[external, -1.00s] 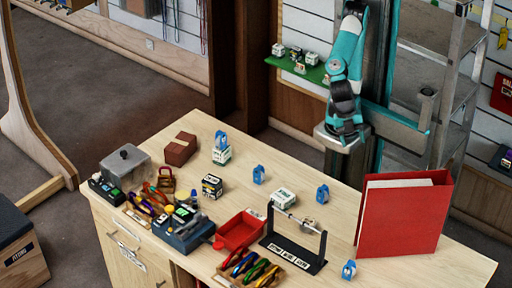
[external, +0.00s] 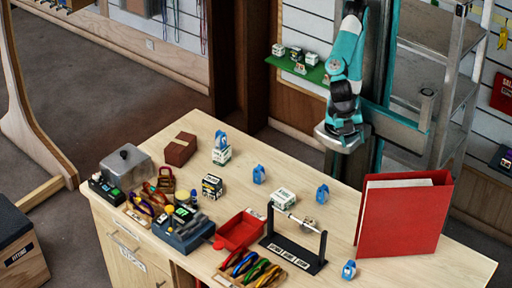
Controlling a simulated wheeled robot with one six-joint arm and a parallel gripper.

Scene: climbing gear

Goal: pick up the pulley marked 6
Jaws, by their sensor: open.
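Several small blue pulleys are in the external view. One pulley (external: 221,139) sits on top of a white and green box (external: 221,156). Another pulley (external: 259,174) stands on the table's middle, one (external: 322,193) stands nearer the red binder, and one (external: 349,269) stands near the table's front edge. Their numbers are too small to read, so I cannot tell which is marked 6. My gripper (external: 342,140) is at the end of my teal arm, beyond the table's far edge, apart from all the pulleys. It is open and nothing shows in it.
A red binder (external: 405,218) stands upright at the right. A black rack with a bar (external: 294,250), a red tray (external: 240,231), a blue toolbox (external: 184,234) and small boxes (external: 283,198) crowd the middle and left. The back right of the table (external: 295,170) is mostly clear.

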